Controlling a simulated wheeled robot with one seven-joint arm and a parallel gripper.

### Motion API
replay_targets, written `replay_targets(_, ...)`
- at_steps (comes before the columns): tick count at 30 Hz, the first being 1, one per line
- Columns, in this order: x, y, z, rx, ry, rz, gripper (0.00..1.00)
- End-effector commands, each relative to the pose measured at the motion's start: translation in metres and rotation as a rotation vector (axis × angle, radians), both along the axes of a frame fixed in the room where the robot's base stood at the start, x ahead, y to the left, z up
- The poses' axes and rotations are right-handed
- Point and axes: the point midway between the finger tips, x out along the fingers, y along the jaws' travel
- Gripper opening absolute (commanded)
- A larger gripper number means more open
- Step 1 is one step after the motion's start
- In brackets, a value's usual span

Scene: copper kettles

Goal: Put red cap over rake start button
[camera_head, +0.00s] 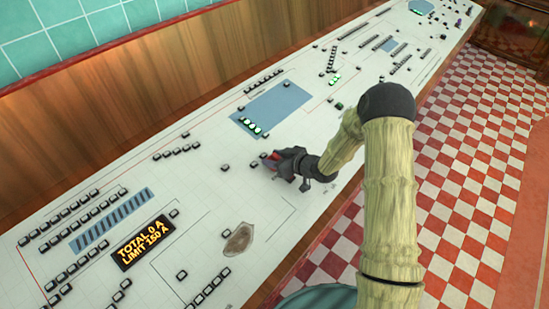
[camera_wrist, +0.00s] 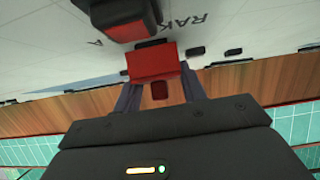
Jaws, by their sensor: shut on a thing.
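My gripper (camera_head: 294,163) is shut on the red cap (camera_wrist: 152,64), which sits between its fingertips in the wrist view. In the head view a small patch of red shows at the gripper's tip, low over the white panel. A black block with a red face (camera_wrist: 125,14) stands on the panel just beyond the cap, beside black lettering reading "RAK". It may be the rake start button, but I cannot tell for sure. I cannot tell whether the cap touches it or the panel.
The long white panel (camera_head: 150,215) carries many small black switches. An amber display (camera_head: 142,243) reads "TOTAL 0 A, LIMIT 150 A". A brown patch (camera_head: 239,239) lies nearer. A wooden wall backs the panel; a checkered floor (camera_head: 455,180) lies right.

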Motion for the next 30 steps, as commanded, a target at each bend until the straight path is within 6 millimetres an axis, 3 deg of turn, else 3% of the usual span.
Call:
replay_targets(15, 0.0008, 0.0012, -0.0066, 0.000, 0.000, 0.000, 0.00)
replay_targets(16, 0.0008, 0.0012, -0.0060, 0.000, 0.000, 0.000, 0.47)
replay_targets(19, 0.0008, 0.0012, -0.0058, 0.000, 0.000, 0.000, 0.67)
replay_targets(30, 0.0008, 0.0010, -0.0059, 0.000, 0.000, 0.000, 0.67)
